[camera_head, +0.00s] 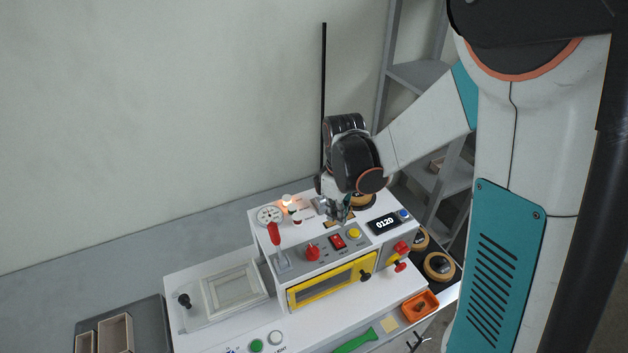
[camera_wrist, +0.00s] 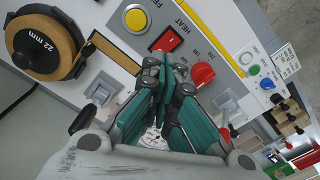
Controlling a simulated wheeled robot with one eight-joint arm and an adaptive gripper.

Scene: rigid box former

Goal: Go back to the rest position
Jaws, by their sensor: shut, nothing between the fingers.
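My gripper (camera_head: 341,212) is over the top of the white box-forming machine (camera_head: 290,207), near its control panel. In the wrist view my gripper (camera_wrist: 166,75) has its teal fingers together, with nothing seen between them. Below it is the panel with a lit red rocker switch (camera_wrist: 166,40), a yellow button (camera_wrist: 136,19) and a red knob (camera_wrist: 202,73). The head view shows the same yellow button (camera_head: 355,233) and red knob (camera_head: 312,253). I cannot tell whether the fingertips touch the machine.
A red-handled lever (camera_head: 274,236) stands up at the panel's left. A tape roll marked 22 mm (camera_wrist: 42,48) lies close to my gripper. A grey shelf (camera_head: 418,75) stands behind my arm. The wall side at left is open.

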